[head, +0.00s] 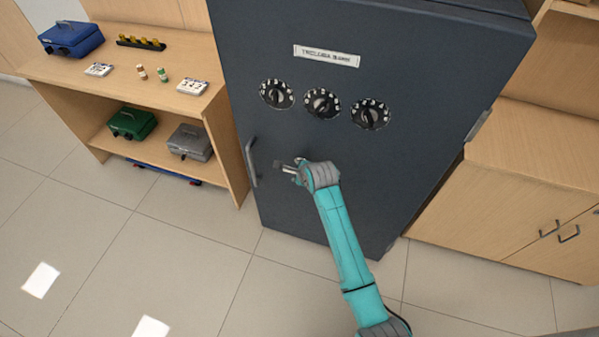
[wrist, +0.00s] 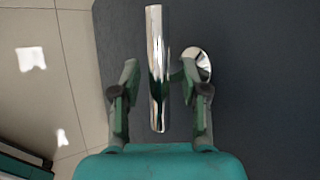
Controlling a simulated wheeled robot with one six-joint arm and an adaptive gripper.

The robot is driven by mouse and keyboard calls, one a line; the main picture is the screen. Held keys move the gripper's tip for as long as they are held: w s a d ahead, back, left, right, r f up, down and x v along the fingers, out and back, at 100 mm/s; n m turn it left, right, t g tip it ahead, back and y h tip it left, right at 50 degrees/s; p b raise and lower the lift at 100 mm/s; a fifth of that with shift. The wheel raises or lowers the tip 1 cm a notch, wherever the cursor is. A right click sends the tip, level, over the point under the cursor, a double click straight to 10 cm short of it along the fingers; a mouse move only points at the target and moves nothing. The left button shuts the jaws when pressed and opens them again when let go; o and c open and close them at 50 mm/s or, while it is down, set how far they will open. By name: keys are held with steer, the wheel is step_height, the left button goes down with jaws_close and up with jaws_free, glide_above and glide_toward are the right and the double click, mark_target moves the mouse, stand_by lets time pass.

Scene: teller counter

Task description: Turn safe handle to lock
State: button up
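The safe (head: 400,60) is a large dark grey cabinet with a name label and three dials on its front. In the wrist view a shiny metal handle bar (wrist: 155,30) runs lengthwise between my fingers. A round shiny disc (wrist: 201,62) sits on the safe front beside the bar. My gripper (wrist: 158,78) is open, with one finger on each side of the bar and a visible gap to each. In the head view my gripper (head: 285,168) is at the safe front, below the dials.
A vertical pull bar (head: 250,162) is on the safe's left edge. A wooden shelf unit (head: 190,95) with cash boxes stands left. A wooden cabinet (head: 500,200) stands right of the safe. The tiled floor (head: 180,265) in front is clear.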

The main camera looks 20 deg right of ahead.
steer(key=v, duration=1.2)
steer(key=shift+f, duration=0.1)
stand_by(0.4)
steer(key=s+f+n+t, duration=0.15)
steer(key=s+n, duration=0.25)
steer(key=s, duration=0.4)
steer(key=s+a+f+n+t, duration=0.1)
steer(key=s+f+n, duration=0.25)
steer(key=s, duration=0.45)
steer(key=s+f+n+t, duration=0.15)
steer(key=s+n, duration=0.25)
steer(key=s, duration=0.4)
steer(key=s+r+n+t, duration=0.1)
steer(key=s+r+n, duration=0.5)
steer(key=s, duration=0.4)
steer(key=s+r+n+t, duration=0.1)
steer(key=s+r+n, duration=0.5)
steer(key=s, duration=0.5)
step_height(320, 180, up, 2)
steer(key=shift+a+r+t, duration=0.15)
steer(key=shift+a+t, duration=0.15)
